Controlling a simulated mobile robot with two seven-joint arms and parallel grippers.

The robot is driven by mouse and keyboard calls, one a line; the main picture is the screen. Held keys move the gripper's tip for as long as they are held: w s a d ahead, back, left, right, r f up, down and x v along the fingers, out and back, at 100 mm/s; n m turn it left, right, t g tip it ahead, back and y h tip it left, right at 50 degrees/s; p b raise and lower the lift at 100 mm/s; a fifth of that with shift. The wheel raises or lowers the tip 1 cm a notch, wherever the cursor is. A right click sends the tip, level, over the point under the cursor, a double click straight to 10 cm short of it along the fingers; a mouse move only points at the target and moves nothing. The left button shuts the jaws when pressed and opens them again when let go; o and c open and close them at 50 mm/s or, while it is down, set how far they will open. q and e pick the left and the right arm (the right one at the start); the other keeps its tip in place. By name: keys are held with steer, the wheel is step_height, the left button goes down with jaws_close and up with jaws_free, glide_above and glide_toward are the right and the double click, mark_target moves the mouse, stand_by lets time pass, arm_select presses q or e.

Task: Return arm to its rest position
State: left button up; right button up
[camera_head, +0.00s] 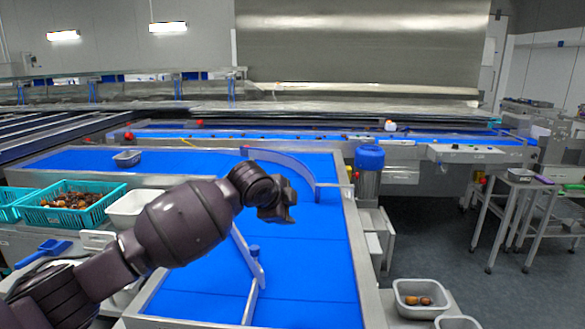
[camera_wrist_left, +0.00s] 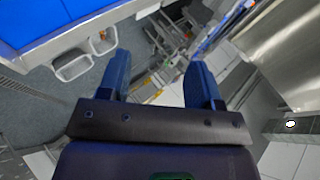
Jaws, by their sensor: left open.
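My left arm reaches in from the lower left in the head view, and its gripper (camera_head: 277,205) hangs over the blue conveyor belt (camera_head: 300,265). In the left wrist view the gripper (camera_wrist_left: 160,75) has its two blue fingers wide apart with nothing between them. That view looks out past the belt toward the floor and the machine frames. My right gripper is in neither view.
A teal crate (camera_head: 108,213) of dates and a white tub (camera_head: 122,222) stand at the left. A grey tray (camera_head: 127,154) sits on the belt at the back left. A white bin (camera_head: 402,309) holding a few dates stands at the lower right. Grey floor (camera_head: 430,240) is clear right of the belt.

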arm_select(q)
steer(key=s+a+f+n+t+y, duration=0.1)
steer(key=s+a+f+n, duration=0.5)
steer(key=s+f, duration=0.6)
steer(key=s+a+f+n+t+y, duration=0.1)
steer(key=s+a+f+n+y, duration=0.1)
steer(key=s+a+f+n, duration=0.4)
steer(key=s+a+f+n+t+y, duration=0.1)
steer(key=s+a+f+n, duration=0.6)
steer(key=s+a+f, duration=0.7)
steer(key=s+f+y, duration=0.1)
steer(key=s+f, duration=0.3)
steer(key=s, duration=0.5)
steer(key=shift+s+a, duration=0.15)
steer(key=shift+s, duration=0.1)
